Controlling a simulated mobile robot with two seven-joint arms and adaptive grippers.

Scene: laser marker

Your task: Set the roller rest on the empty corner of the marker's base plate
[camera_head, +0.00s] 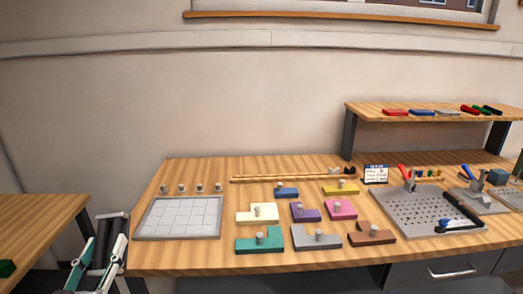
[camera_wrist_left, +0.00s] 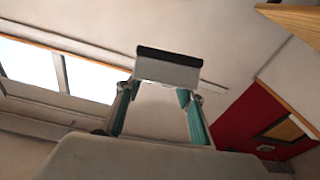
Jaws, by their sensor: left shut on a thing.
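My left gripper (camera_head: 104,246) is at the lower left of the head view, left of the workbench's front left corner and apart from it. It is shut on a pale grey piece with a black top edge, which I take for the roller rest (camera_wrist_left: 168,70). In the left wrist view the piece sits between the green-lined fingers, black edge outward. A perforated grey plate (camera_head: 400,215) lies on the bench at the right, with upright fittings and black parts on it. I cannot tell whether it is the marker's base plate, and no laser marker is recognisable. My right gripper is not in view.
The wooden workbench (camera_head: 160,262) carries a gridded tray (camera_head: 180,217), several coloured knobbed blocks (camera_head: 318,237), and a raised shelf (camera_head: 420,112) at the back right. Another wooden surface (camera_head: 40,225) stands at the far left. A gap separates the two.

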